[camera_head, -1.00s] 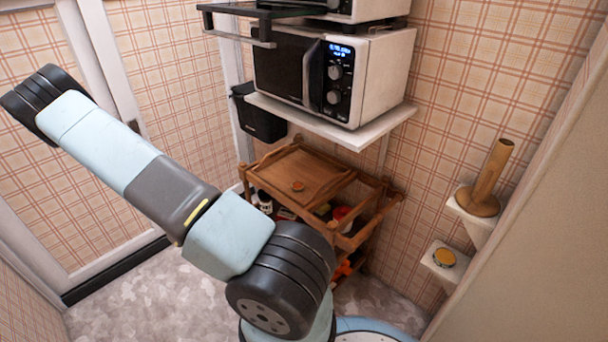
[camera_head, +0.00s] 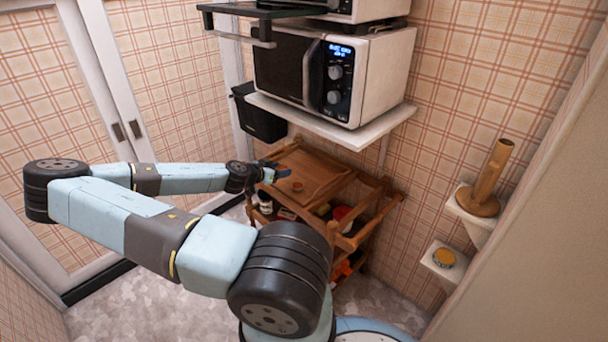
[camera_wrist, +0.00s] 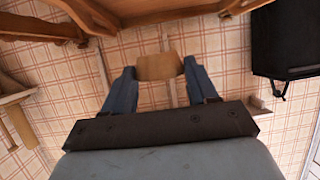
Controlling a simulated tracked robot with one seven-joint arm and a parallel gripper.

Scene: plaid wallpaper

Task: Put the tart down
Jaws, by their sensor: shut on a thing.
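My gripper (camera_wrist: 158,72) is shut on the tart (camera_wrist: 158,66), a tan-brown piece seen between the two blue fingers in the wrist view. In the head view my gripper (camera_head: 271,171) is at the left edge of the wooden trolley's (camera_head: 320,171) tray top. The tart cannot be made out clearly there. A small round brown item (camera_head: 297,187) lies on the tray top, just right of the gripper. Whether the held tart touches anything cannot be told.
A microwave (camera_head: 375,75) stands on a white shelf (camera_head: 340,132) above and behind the trolley. A black bin (camera_head: 262,118) hangs left of it. Small wall shelves at right hold a wooden post (camera_head: 490,180) and a round yellow-topped item (camera_head: 444,257). Much of the tray top is bare.

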